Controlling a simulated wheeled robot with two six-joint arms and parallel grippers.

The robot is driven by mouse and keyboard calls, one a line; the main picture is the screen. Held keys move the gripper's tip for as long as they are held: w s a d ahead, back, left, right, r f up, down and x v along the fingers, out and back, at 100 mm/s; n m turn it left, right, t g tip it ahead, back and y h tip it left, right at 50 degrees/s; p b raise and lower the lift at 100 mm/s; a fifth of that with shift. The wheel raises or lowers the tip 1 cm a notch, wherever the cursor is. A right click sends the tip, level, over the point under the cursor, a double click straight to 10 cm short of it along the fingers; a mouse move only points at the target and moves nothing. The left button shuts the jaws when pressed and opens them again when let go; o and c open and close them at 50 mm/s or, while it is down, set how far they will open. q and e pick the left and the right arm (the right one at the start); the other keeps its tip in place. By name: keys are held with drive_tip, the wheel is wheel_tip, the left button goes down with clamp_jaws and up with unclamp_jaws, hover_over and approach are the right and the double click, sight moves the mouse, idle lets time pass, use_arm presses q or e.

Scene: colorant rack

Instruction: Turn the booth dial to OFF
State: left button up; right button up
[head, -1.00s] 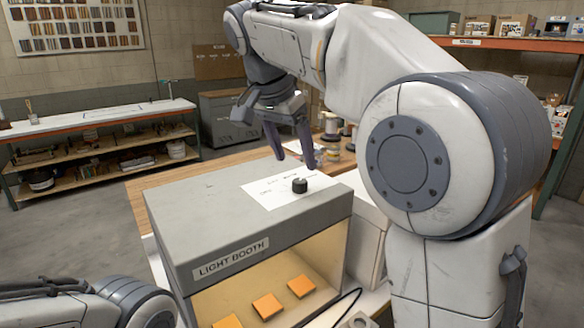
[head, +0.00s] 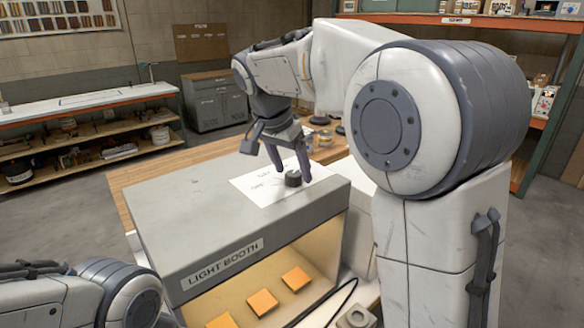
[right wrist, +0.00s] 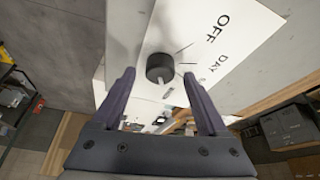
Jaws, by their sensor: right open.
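The booth dial (head: 293,179) is a small black round knob on a white label card (head: 262,187) on top of the grey light booth (head: 200,212). In the right wrist view the dial (right wrist: 160,68) sits on the card, where "OFF" (right wrist: 210,27) and "DAY" can be read; a short white mark shows beside the dial. My right gripper (head: 290,175) is open over the card, its fingers pointing down around the dial's place. In the right wrist view its two fingers (right wrist: 157,80) are spread either side of the dial, with gaps. My left arm shows at the lower left, its gripper out of frame.
Orange samples (head: 262,302) lie inside the lit booth. Jars (head: 322,137) stand on the wooden bench behind it. A cable (head: 325,300) runs by the booth's front right. A shelf unit stands far left.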

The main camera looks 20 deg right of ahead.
drive_tip(key=shift+d+f, duration=0.1)
drive_tip(key=shift+f, duration=0.3)
clamp_jaws()
